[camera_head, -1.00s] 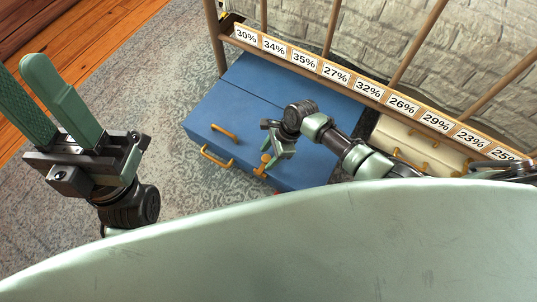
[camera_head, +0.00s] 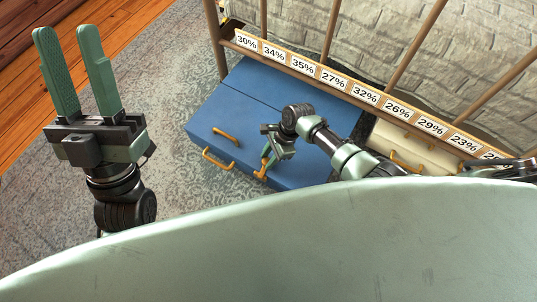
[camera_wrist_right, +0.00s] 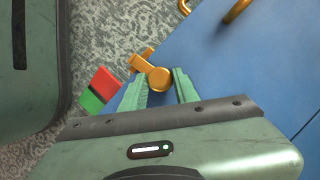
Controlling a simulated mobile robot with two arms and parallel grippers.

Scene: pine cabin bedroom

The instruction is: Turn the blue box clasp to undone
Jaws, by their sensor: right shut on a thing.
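The blue box (camera_head: 275,88) lies on the rug under the railing, with its orange clasp (camera_head: 262,170) on the near edge. In the right wrist view the clasp (camera_wrist_right: 159,79) shows a round knob and a short bar to its upper left. My right gripper (camera_head: 268,152) is at the clasp, its green fingers (camera_wrist_right: 163,78) on either side of the knob and shut on it. The fingers hide part of the clasp in the head view. My left gripper (camera_head: 67,32) is open and empty, over the rug left of the box.
Orange handles (camera_head: 218,158) sit on the box left of the clasp. A red and green marker (camera_wrist_right: 105,80) is beside the clasp. A cream box (camera_head: 425,155) stands to the right. A railing with percentage labels (camera_head: 335,78) runs behind. Rug on the left is clear.

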